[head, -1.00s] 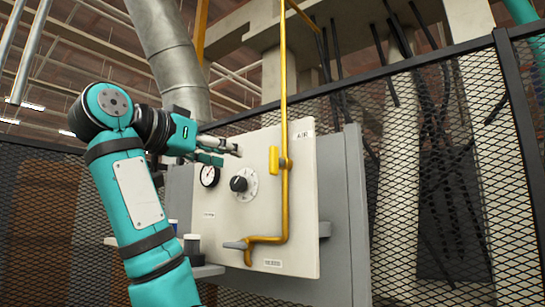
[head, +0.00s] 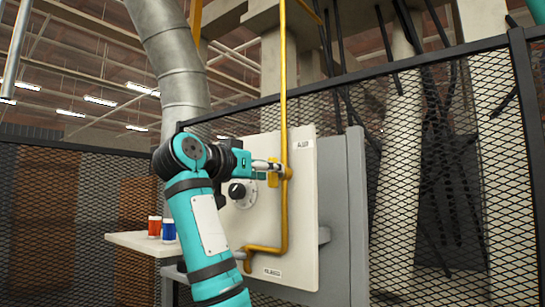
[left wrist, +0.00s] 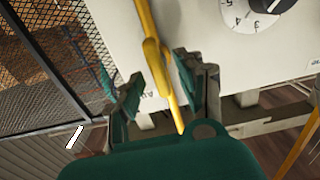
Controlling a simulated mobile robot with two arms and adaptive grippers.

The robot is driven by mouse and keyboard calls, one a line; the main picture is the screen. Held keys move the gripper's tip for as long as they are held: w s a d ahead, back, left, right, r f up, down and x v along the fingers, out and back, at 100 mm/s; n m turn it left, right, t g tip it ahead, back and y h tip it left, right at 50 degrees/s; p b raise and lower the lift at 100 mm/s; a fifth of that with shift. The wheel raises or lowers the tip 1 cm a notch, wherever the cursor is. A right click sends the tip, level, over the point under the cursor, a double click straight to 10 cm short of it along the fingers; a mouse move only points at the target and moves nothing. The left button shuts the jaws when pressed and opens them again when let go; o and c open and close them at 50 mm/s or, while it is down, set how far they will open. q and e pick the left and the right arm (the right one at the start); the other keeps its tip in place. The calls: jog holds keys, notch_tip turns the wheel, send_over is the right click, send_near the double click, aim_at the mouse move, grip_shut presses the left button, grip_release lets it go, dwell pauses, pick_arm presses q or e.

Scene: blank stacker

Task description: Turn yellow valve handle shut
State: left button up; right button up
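The yellow valve handle (head: 272,181) is on the yellow pipe (head: 284,100) in front of the white panel, and part of it is hidden by my fingers. It looks upright, along the pipe. My left gripper (head: 280,168) is at the handle's upper part, coming from the left. In the left wrist view my left gripper (left wrist: 160,92) has its two fingers apart, with the thick yellow handle (left wrist: 154,62) and the pipe between them. A gap shows on both sides, so I cannot tell any contact. My right gripper is not in view.
The white panel (head: 300,225) carries a black dial knob (head: 237,190) just below my left gripper. A grey lever (head: 240,255) is on the lower pipe. A shelf (head: 135,242) at left holds a red cup (head: 154,227) and a blue cup (head: 168,230). Mesh fencing (head: 430,190) stands behind.

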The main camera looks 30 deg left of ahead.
pick_arm(q)
jog(key=shift+w+d+p, duration=0.1)
jog(key=shift+w+p, duration=0.25)
jog(key=shift+w, duration=0.75)
grip_shut()
